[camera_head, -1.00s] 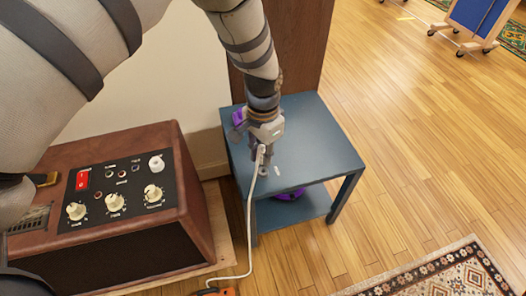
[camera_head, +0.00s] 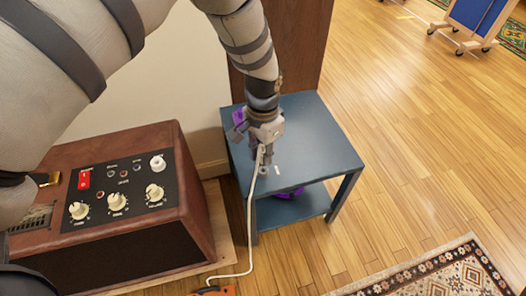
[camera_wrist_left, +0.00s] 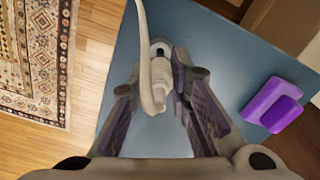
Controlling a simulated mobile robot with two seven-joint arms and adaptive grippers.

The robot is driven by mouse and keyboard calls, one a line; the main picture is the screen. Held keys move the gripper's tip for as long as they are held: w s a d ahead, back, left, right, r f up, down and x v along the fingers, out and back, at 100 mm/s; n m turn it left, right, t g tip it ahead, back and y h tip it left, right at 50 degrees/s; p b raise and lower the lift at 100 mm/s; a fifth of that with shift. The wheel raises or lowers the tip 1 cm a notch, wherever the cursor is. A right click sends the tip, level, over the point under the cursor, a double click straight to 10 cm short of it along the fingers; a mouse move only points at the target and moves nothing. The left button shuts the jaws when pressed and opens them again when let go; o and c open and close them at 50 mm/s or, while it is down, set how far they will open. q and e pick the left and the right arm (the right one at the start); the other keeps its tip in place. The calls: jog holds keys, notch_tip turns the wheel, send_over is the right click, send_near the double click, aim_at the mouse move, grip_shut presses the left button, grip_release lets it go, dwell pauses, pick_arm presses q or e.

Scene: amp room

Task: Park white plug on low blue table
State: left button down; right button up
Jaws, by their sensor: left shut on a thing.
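The low blue table (camera_head: 317,150) stands right of the amp, with a lower shelf. My left gripper (camera_head: 265,166) points down over its top, near the front left part. In the left wrist view the gripper (camera_wrist_left: 163,85) is shut on the white plug (camera_wrist_left: 161,50), with its white cable (camera_wrist_left: 151,85) crossing in front of the fingers. The cable (camera_head: 249,225) also shows in the head view, hanging over the table's left front edge to the floor. The plug is mostly hidden there, and I cannot tell whether it touches the tabletop. My right gripper is not in view.
A brown amp (camera_head: 130,190) with knobs and a red switch stands left of the table. A purple object (camera_wrist_left: 271,103) lies on the tabletop beside the gripper. Another purple thing (camera_head: 290,192) is on the lower shelf. An orange object (camera_head: 214,292) is at the bottom edge.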

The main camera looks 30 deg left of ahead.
pick_arm(q)
jog(key=shift+f+b, duration=0.7)
jog(key=shift+f, duration=1.05)
dwell(0.7)
jog(key=c, duration=1.4)
grip_release()
notch_tip(320, 180, up, 12)
jog(key=shift+r, duration=0.1)
